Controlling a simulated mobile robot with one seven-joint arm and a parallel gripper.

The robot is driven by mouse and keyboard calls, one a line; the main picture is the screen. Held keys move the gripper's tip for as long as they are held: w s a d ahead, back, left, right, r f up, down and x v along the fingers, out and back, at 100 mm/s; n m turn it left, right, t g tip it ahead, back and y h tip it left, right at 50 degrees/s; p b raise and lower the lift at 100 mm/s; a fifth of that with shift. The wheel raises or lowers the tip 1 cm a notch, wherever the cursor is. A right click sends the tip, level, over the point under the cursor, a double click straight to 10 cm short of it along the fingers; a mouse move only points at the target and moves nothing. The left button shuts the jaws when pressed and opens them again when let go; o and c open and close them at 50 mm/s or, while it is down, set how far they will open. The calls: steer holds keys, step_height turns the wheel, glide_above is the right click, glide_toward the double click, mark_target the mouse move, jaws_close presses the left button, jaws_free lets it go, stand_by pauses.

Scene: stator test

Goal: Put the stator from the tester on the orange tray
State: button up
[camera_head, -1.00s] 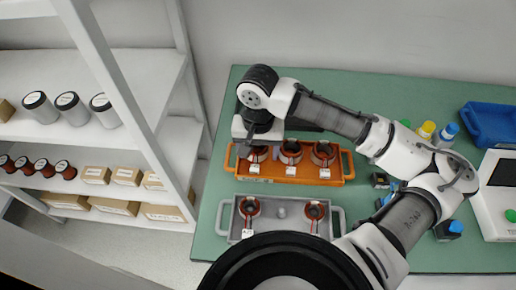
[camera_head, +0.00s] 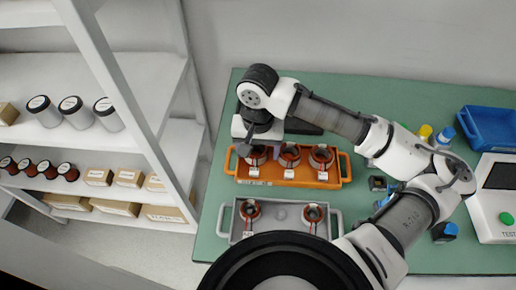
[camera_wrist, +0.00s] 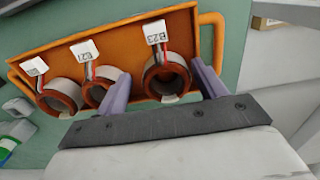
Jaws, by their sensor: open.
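The orange tray (camera_head: 300,183) lies on the green table and holds three copper-and-white stators in a row. The left stator (camera_head: 257,158) sits under my gripper (camera_head: 256,140) in the head view. In the wrist view this stator (camera_wrist: 166,78), with a tag reading B23, stands in the tray (camera_wrist: 130,32) between the two spread fingers of my gripper (camera_wrist: 163,88). The fingers are open around it, with a gap visible on the right side. The middle stator (camera_wrist: 97,92) is close to the left finger. The tester (camera_head: 496,200), a white box with a dark screen and green button, stands at right.
A grey tray (camera_head: 337,222) with two stators and an empty place between them lies in front of the orange tray. A blue bin (camera_head: 490,127) and small bottles (camera_head: 444,135) stand at the right. A white shelf (camera_head: 150,110) with jars and boxes is at left.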

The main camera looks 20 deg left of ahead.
steer(key=shift+r+p, duration=1.35)
steer(key=shift+r, duration=0.3)
steer(key=shift+o, duration=0.3)
steer(key=o, duration=0.5)
step_height(320, 180, up, 14)
steer(key=shift+f+b, duration=0.1)
steer(key=shift+b, duration=0.5)
